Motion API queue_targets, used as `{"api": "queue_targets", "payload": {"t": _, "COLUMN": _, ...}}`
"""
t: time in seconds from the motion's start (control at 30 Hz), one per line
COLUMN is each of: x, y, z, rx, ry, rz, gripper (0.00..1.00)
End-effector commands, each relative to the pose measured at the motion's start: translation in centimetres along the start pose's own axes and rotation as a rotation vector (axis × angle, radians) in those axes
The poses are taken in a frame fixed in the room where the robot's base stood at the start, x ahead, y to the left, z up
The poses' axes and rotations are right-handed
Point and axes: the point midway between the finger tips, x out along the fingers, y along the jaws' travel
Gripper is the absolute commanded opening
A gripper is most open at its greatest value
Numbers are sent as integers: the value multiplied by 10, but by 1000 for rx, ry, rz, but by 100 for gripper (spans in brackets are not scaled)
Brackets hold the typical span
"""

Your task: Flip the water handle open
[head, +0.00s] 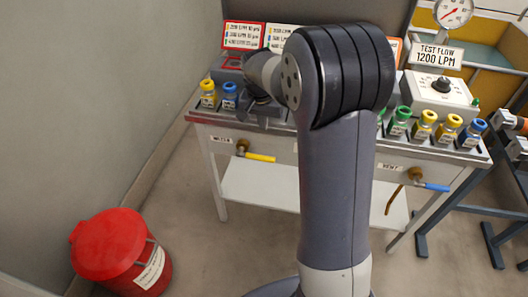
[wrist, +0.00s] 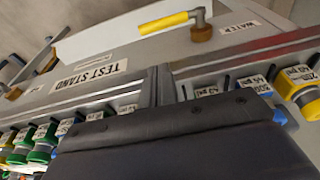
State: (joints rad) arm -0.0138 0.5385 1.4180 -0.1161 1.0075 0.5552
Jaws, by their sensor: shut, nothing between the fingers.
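The water handle (head: 261,157) is a yellow lever on a brass valve under the front edge of the test stand, at its left end. It points right, roughly level, beside a "WATER" label (head: 221,140). In the wrist view the yellow handle (wrist: 163,23) shows at the top, next to its brass fitting (wrist: 201,33). My gripper (head: 264,113) is above the stand's front edge among the sample bottles, above the handle and apart from it. It is shut and empty. In the wrist view my dark gripper (wrist: 185,143) fills the lower middle.
Capped bottles (head: 229,96) line the stand top on both sides of my arm. A second valve with a blue handle (head: 437,187) is at the right. A red bin (head: 110,250) stands on the floor at left. Floor before the stand's left end is clear.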

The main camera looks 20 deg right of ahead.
Motion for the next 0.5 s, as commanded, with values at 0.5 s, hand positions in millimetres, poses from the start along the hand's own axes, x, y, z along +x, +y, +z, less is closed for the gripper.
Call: {"api": "queue_targets", "payload": {"t": 0.5, "x": 58, "y": 1, "z": 2, "rx": -1, "ry": -5, "rz": 3, "gripper": 0}}
